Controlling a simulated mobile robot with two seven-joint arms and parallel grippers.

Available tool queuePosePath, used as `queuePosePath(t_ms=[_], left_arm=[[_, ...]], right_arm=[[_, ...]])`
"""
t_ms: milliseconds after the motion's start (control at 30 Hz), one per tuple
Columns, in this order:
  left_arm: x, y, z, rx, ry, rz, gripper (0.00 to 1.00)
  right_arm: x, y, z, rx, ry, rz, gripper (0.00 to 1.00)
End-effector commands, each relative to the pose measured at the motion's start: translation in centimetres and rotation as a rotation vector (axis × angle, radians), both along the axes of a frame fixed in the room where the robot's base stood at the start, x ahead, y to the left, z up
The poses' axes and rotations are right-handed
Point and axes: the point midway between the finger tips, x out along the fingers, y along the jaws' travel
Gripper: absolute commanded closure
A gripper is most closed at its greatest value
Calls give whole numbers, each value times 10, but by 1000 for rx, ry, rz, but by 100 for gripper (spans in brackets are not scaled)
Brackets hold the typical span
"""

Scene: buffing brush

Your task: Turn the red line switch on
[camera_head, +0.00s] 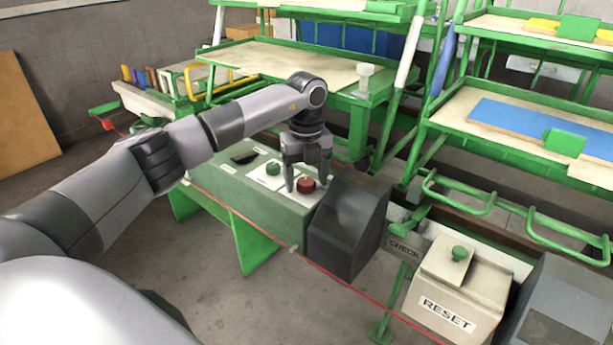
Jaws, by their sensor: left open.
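A round red knob (306,185) sits on a white plate on the sloped green control box (250,205) in the middle of the view. My left gripper (306,186) points down over the box, its two fingers apart. The red knob shows between the fingertips; I cannot tell whether they touch it. A green knob (272,168) is just left of the gripper. A thin red line (330,274) runs along the front of the equipment, and a small red piece (108,125) shows at the far left near a green plate. My right gripper is out of view.
A dark grey sloped box (347,228) stands close to the right of the gripper. Further right is a beige RESET box (459,288) with a green knob. Green-framed shelves (280,62) rise behind. The floor (300,315) in front is mostly clear.

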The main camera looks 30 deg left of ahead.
Motion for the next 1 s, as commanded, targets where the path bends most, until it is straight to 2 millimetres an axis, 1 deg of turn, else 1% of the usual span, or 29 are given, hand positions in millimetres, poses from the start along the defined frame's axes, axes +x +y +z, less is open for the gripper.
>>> queuePosePath(t_ms=[33,67,100,167,200,433,633,767,1000], left_arm=[[0,0,0,0,0,0,37],[0,0,0,0,0,0,47],[0,0,0,0,0,0,60],[0,0,0,0,0,0,80],[0,0,0,0,0,0,87],[0,0,1,-1,1,-11,87],[0,0,2,-1,1,-77,87],[-1,0,3,0,3,-162,87],[-1,1,3,-1,2,-374,87]], right_arm=[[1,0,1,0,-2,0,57],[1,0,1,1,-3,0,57],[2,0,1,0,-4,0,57],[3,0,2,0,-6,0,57],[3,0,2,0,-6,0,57],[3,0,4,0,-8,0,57],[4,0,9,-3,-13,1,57],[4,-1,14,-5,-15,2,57],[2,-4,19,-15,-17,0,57]])
